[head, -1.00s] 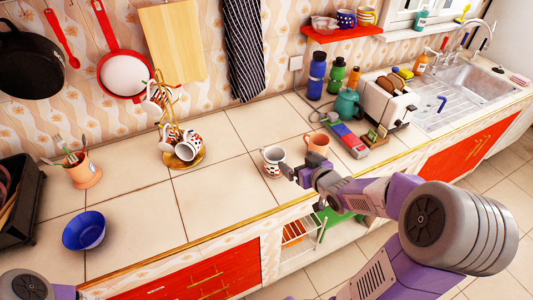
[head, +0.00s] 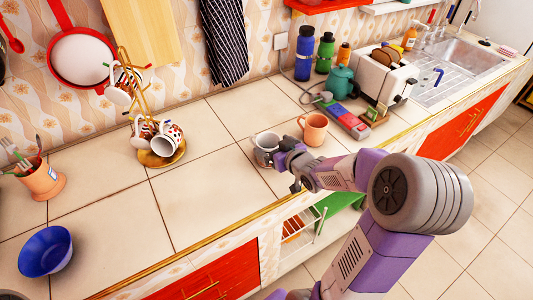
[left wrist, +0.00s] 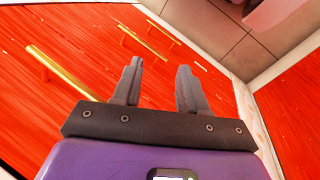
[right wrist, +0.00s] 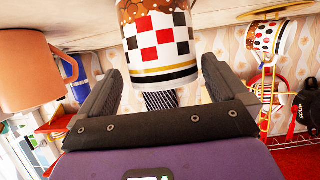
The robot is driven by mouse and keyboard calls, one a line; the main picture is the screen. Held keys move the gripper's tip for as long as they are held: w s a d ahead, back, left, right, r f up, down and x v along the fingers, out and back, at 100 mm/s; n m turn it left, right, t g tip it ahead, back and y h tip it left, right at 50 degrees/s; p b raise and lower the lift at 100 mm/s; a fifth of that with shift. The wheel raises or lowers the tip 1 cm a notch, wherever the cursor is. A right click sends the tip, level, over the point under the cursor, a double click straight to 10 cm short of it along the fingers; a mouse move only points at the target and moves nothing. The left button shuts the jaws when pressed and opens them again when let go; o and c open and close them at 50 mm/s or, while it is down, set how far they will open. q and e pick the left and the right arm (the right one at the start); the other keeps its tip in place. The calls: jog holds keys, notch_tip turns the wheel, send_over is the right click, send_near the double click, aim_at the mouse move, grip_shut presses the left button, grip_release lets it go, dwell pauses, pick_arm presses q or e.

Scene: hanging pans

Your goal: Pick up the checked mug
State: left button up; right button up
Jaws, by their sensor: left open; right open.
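The checked mug (head: 265,149) stands on the tiled counter, partly hidden by my right gripper (head: 287,167) at its near right side. In the right wrist view the mug (right wrist: 160,48) appears inverted, with red, black and white checks and a gold band. It lines up with the gap between the open fingers of my right gripper (right wrist: 162,72), with background showing on both sides; whether it is fully between the tips I cannot tell. My left gripper (left wrist: 160,72) is open and empty, in front of red cabinet doors (left wrist: 70,110).
An orange mug (head: 313,129) stands close right of the checked mug. A mug tree (head: 160,158) with patterned mugs stands to the left. A blue bowl (head: 45,252) and utensil cup (head: 42,180) are further left. The toaster (head: 383,82) and teal kettle (head: 342,84) stand at the right.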

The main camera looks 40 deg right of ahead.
aim_at(263, 141)
jog(key=x, duration=0.2)
jog(key=b+x, duration=0.1)
jog(key=x, duration=0.1)
jog(key=shift+a+f, duration=0.15)
jog(key=shift+f, duration=0.1)
jog(key=shift+r, duration=0.1)
jog(key=c, duration=1.1)
